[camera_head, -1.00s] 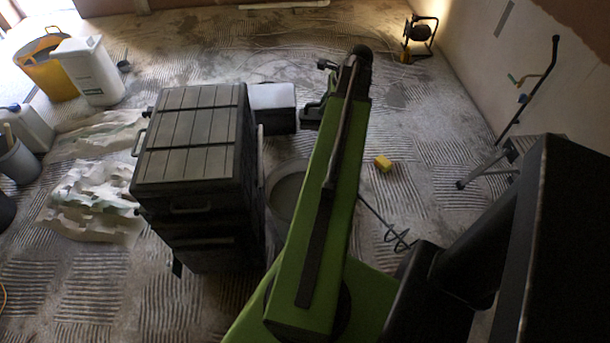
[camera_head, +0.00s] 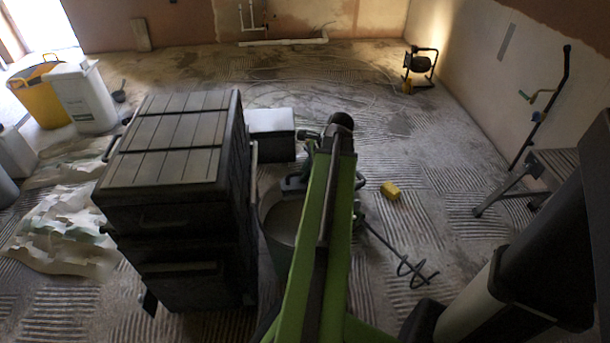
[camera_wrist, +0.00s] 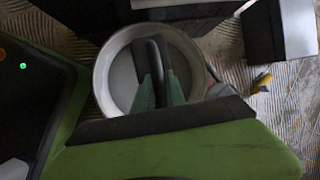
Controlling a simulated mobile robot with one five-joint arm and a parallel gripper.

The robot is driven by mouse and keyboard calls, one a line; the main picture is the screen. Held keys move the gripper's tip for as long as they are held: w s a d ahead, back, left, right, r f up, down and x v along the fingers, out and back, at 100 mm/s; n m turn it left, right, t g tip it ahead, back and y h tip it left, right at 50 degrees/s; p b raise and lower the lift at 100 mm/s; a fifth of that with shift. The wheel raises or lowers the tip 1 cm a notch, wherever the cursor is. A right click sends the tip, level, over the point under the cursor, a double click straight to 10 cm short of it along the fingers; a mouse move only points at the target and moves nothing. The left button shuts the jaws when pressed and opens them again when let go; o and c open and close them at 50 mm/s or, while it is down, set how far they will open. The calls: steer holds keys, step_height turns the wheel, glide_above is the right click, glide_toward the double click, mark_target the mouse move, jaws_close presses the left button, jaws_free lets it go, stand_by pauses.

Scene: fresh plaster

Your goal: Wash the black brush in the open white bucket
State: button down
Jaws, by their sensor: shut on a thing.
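The open white bucket (camera_wrist: 104,82) is below my gripper in the wrist view, with grey content inside. In the head view the bucket (camera_head: 283,222) stands right of the dark drawer cabinet, partly behind my arm. My gripper (camera_wrist: 160,92) is shut on a dark, curved thing, which looks like the black brush (camera_wrist: 155,58). The brush is seen against the bucket's inside; whether it touches the content I cannot tell. Its far end is hard to make out. In the head view my arm hides most of the gripper.
The dark cabinet (camera_head: 170,165) stands close left of the bucket, and a white-topped box (camera_head: 272,122) behind it. A yellow sponge (camera_head: 390,190) and a mixing paddle (camera_head: 410,268) lie right. A trestle (camera_head: 540,170) stands by the right wall. Open floor lies beyond the sponge.

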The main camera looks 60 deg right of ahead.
step_height(320, 180, down, 21)
steer(key=b, duration=2)
steer(key=shift+r, duration=0.2)
